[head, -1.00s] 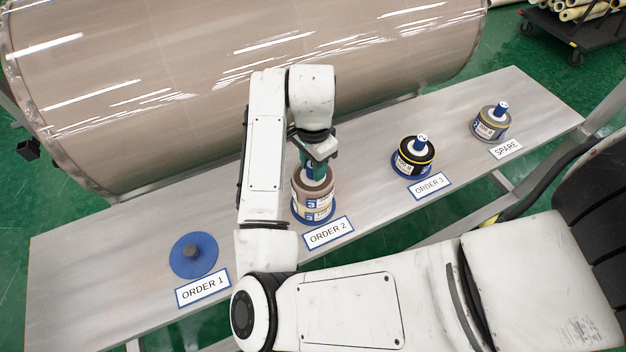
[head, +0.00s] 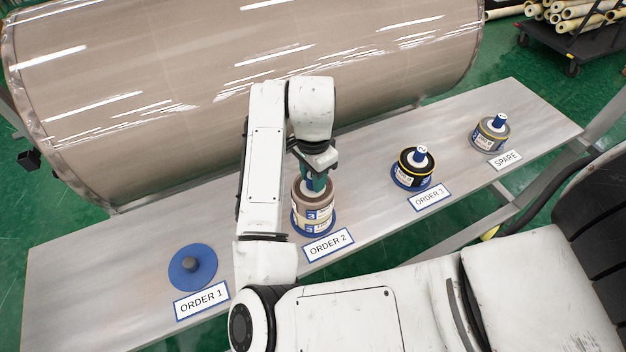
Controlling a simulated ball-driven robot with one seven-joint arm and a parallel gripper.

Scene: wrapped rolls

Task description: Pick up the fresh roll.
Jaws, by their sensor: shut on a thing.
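At the ORDER 2 sign stand two wrapped rolls, one on top of the other. The upper roll (head: 312,194) is brown-sided with a white and blue label. The lower roll (head: 313,219) has a similar label and sits on a blue base. My gripper (head: 316,181) points down over this stack and is shut on the top of the upper roll. Its fingers partly hide the roll's core, and no gap between the two rolls shows. The frames do not clearly show which roll is fresh.
An empty blue disc with a grey peg (head: 192,267) is at ORDER 1. A black and yellow roll (head: 415,167) stands at ORDER 3, and a grey roll (head: 491,135) at SPARE. A big brown drum (head: 230,90) lies behind the bench (head: 95,270).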

